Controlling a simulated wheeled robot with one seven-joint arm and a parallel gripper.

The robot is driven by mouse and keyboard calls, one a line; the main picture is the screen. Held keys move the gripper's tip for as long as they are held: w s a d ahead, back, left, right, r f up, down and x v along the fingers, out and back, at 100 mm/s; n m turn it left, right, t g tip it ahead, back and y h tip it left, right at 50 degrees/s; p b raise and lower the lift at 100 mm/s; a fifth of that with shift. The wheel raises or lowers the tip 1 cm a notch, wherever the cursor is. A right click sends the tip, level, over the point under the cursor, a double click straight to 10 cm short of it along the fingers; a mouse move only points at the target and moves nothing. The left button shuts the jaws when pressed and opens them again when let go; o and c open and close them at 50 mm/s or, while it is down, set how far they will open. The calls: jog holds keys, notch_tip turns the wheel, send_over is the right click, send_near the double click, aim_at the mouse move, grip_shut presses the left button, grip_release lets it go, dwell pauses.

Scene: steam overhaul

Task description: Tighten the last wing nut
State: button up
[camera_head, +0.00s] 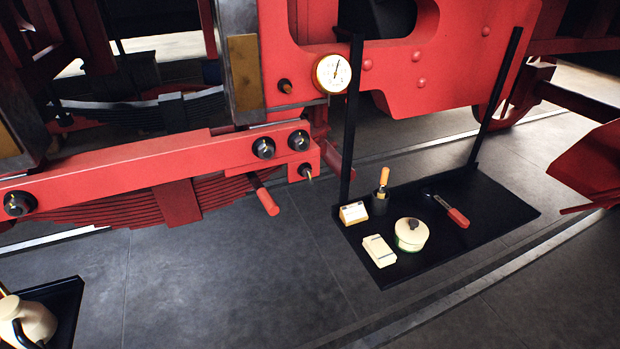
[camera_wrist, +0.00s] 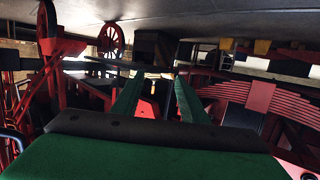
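No wing nut can be told with certainty. In the head view, round dark fasteners sit on the red beam, one at its far left (camera_head: 18,203) and two near its right end, a left one (camera_head: 264,147) and a right one (camera_head: 299,140). A small dark fitting with a short stud (camera_head: 306,172) is just below them, and another dark stud fitting (camera_head: 285,86) is on the red frame plate. They are too small to tell their type. My gripper (camera_wrist: 157,98) shows only in the wrist view, its two green fingers apart with nothing held between them.
A round white gauge (camera_head: 332,74) is on the frame. A black tray (camera_head: 462,232) on the floor holds a cream lidded pot (camera_head: 411,235), a red-handled tool (camera_head: 457,217) and a wooden-handled brush in a cup. A beige jug (camera_head: 30,322) stands bottom left. The middle floor is clear.

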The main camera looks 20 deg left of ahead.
jog(key=c, duration=0.4)
jog(key=shift+o, duration=0.2)
jog(key=n+g+y, duration=0.1)
jog(key=n+y, duration=1)
send_near(311, 178)
jog(key=x, duration=0.9)
